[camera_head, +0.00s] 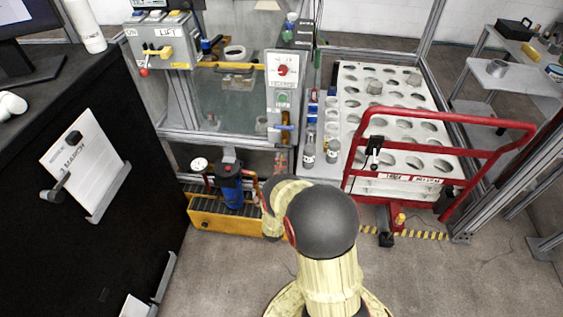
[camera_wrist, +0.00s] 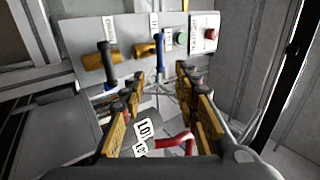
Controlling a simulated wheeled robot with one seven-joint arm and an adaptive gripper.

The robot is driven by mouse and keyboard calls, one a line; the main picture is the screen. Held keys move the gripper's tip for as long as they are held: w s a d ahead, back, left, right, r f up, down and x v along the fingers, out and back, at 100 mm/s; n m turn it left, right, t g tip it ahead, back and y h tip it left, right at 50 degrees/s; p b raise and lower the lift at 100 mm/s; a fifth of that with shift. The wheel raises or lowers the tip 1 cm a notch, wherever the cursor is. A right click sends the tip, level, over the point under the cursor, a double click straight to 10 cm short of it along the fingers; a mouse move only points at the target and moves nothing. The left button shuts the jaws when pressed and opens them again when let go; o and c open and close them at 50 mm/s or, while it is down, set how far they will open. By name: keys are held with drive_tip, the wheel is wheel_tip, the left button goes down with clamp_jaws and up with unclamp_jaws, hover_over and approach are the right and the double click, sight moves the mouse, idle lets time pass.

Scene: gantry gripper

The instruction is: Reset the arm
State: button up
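My arm (camera_head: 325,240), cream with dark joint caps, rises from the bottom centre of the head view and bends forward toward the equipment. The arm hides my gripper in the head view. In the wrist view my gripper (camera_wrist: 160,84) shows two dark and brass-coloured fingers set well apart, with nothing held between them. I cannot tell whether the fingers touch anything.
A red-railed cart (camera_head: 440,120) with a white holed rack stands right of my arm. A yellow tray (camera_head: 215,215) with a blue filter housing (camera_head: 229,187) sits ahead on the left. A black cabinet (camera_head: 130,150) fills the left side. Floor (camera_head: 470,285) is clear at lower right.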

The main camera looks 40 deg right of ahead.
idle(0.4)
wheel_tip(320, 180, down, 18)
drive_tip(key=w+n+g+y, duration=0.3)
drive_tip(key=n+g+y, duration=0.1)
drive_tip(key=n+y, duration=0.3)
drive_tip(key=w+a+f+n+g+y, duration=0.1)
drive_tip(key=a+f+n+g+y, duration=0.3)
drive_tip(key=a+f+n+y, duration=0.15)
drive_tip(key=s+a+r+n+g+y+p, duration=0.1)
drive_tip(key=s+a+r+n+g+y, duration=0.25)
drive_tip(key=a+r, duration=0.55)
drive_tip(key=s+a+r+n+g+y+p, duration=0.1)
drive_tip(key=s+a+r+n+g+y, duration=0.3)
drive_tip(key=r, duration=0.9)
drive_tip(key=s+a+r+n+t+p, duration=0.1)
drive_tip(key=s+a+r, duration=0.3)
drive_tip(key=r, duration=0.9)
drive_tip(key=s+a+r+n+t+p, duration=0.2)
drive_tip(key=s+a+r+n, duration=0.2)
drive_tip(key=s+r, duration=0.5)
drive_tip(key=s+a+r+n+t+h+p, duration=0.1)
drive_tip(key=s+a+r, duration=0.4)
drive_tip(key=r, duration=1.2)
drive_tip(key=shift+s+n+t+p, duration=0.6)
drive_tip(key=shift+s+n, duration=0.5)
drive_tip(key=shift+s, duration=0.1)
